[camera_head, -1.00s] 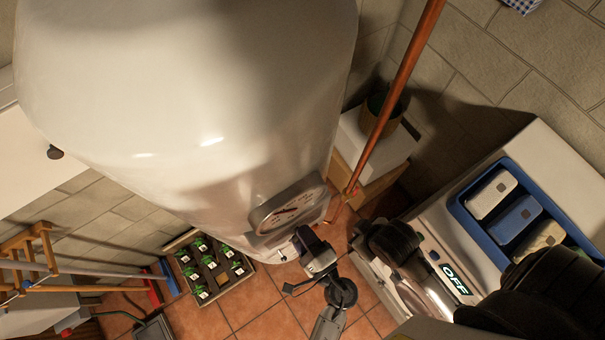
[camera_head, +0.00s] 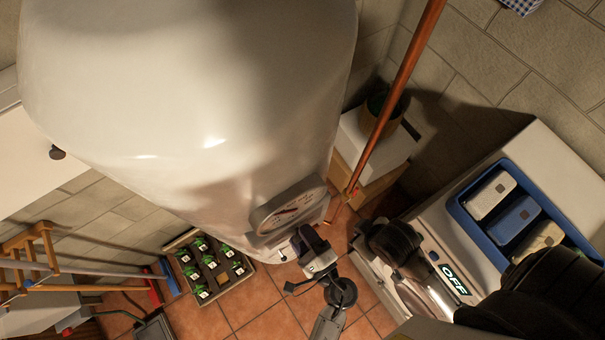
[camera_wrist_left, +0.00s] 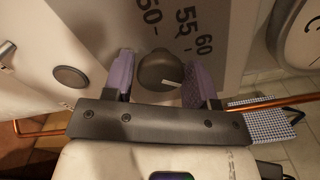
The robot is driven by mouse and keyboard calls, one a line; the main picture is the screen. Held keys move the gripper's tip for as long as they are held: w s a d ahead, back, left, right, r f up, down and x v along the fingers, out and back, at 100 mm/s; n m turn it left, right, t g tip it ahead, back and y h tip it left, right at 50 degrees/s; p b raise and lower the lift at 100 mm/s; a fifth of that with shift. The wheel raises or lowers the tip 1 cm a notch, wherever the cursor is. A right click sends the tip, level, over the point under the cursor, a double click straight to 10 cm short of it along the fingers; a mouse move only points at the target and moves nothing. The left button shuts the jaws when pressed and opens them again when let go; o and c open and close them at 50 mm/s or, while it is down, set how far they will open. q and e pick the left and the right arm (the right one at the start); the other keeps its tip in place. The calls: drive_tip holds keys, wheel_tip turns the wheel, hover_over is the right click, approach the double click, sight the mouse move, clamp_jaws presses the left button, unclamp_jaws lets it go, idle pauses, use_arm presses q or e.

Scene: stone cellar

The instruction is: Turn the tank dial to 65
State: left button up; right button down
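The white tank (camera_head: 190,110) fills the upper left of the head view. In the left wrist view the dark round tank dial (camera_wrist_left: 155,68) has a white pointer mark at its lower right. Printed numbers 50, 55 and 60 run around it; 65 is not visible. My left gripper (camera_wrist_left: 160,78) has its two purple fingers on either side of the dial, with a narrow gap at the left; contact at the right is unclear. In the head view the left gripper (camera_head: 305,243) is at the tank's lower edge and the dial is hidden. My right gripper is out of view.
A round gauge (camera_head: 288,210) sits on the tank just above the gripper. A copper pipe (camera_head: 395,95) runs down beside the tank. A seedling tray (camera_head: 245,280) is on the tiled floor. A white unit reading OFF (camera_head: 455,280) stands at right.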

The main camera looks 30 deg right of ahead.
use_arm(q)
drive_tip(key=shift+o, duration=1.4)
drive_tip(key=s+b, duration=0.4)
drive_tip(key=s, duration=0.9)
drive_tip(key=shift+s+d, duration=0.25)
drive_tip(key=shift+s, duration=0.15)
